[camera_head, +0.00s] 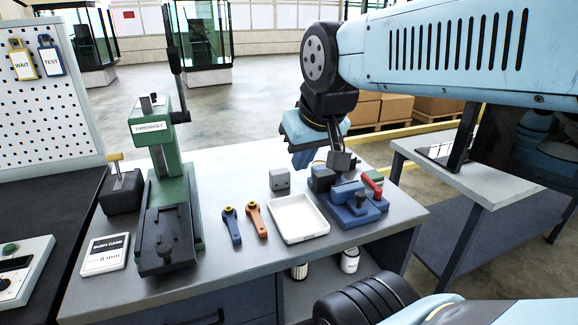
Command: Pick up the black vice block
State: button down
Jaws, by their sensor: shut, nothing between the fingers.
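A dark block that looks like the black vice block (322,178) sits at the left end of the blue vice (348,193) on the grey workbench. The vice has a red handle (373,181) at its right. My gripper (342,161) hangs from above, just over the back of the vice and slightly right of the dark block. It is shut and empty. The fingertips are small and dark here, and I cannot tell whether they touch the block or are only above it. The block's far side is hidden.
A grey cube (279,180) and a white tray (299,238) lie left of the vice. Blue (232,225) and orange (256,219) levers lie further left, beside a tall green press (167,150). A second table (480,187) stands right, beyond a gap.

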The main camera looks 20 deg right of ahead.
aim_at(323, 181)
jog(key=u, duration=0.15)
jog(key=k, duration=1.15)
jog(key=z, duration=0.9)
jog(key=i, duration=1)
jog(key=u, duration=0.1)
